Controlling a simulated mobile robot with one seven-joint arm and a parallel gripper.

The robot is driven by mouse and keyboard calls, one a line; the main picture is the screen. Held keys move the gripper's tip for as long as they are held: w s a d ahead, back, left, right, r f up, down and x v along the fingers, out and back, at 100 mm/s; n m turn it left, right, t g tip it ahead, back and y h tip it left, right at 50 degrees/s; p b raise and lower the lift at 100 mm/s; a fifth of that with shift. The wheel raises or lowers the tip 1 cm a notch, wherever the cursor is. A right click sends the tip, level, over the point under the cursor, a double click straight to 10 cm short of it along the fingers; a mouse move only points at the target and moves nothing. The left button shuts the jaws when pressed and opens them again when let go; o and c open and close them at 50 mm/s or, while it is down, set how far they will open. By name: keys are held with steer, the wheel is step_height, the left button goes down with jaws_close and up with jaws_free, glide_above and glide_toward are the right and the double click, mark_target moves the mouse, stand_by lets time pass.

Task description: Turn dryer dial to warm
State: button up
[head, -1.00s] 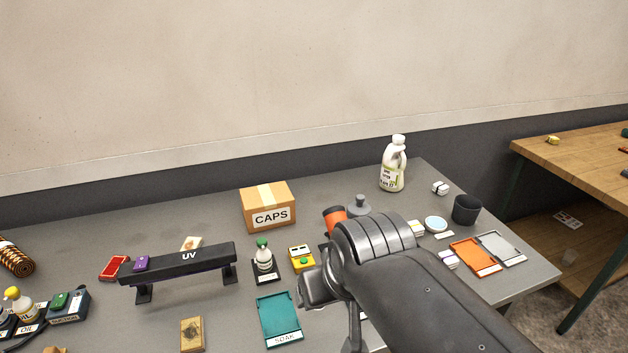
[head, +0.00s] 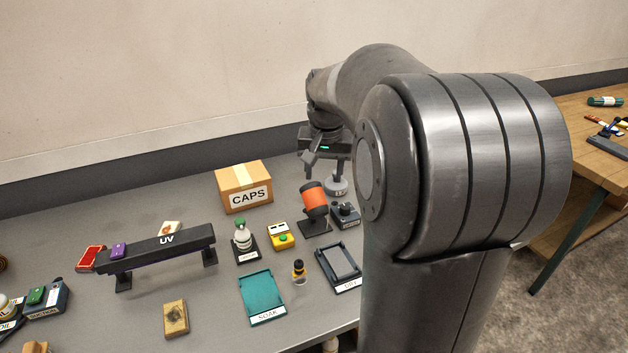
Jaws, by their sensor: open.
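An orange and black cylinder (head: 314,199) on a dark stand, which looks like the dryer, is at the back centre of the grey table. A small dark box (head: 345,216) with a knob-like top and a pale label is just to its right. The label is too small to read, and I cannot make out the dial's setting. My gripper (head: 322,165) is open, pointing down above and behind the orange cylinder, apart from it. A grey round-based item (head: 336,186) stands below and behind the gripper.
The CAPS box (head: 244,188) is left of the gripper. A yellow device (head: 281,236), a bottle (head: 243,240), a teal SOAK tray (head: 261,297), a dark tray (head: 339,268) and the black UV bar (head: 160,247) stand nearer. My arm hides the table's right side.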

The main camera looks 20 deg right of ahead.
mark_target(345, 206)
steer(key=w+d+f+m+g, duration=0.2)
steer(key=w+d+f+m, duration=0.1)
steer(key=w+d+f, duration=0.8)
steer(key=shift+y, duration=0.3)
steer(key=f, duration=0.3)
steer(key=s+f, duration=0.1)
steer(key=f, duration=0.2)
steer(key=s+f, duration=0.1)
steer(key=f, duration=0.2)
steer(key=shift+s+d+f, duration=0.15)
steer(key=shift+d+f, duration=0.15)
steer(key=shift+f, duration=0.1)
steer(key=shift+c, duration=0.2)
steer(key=c, duration=0.9)
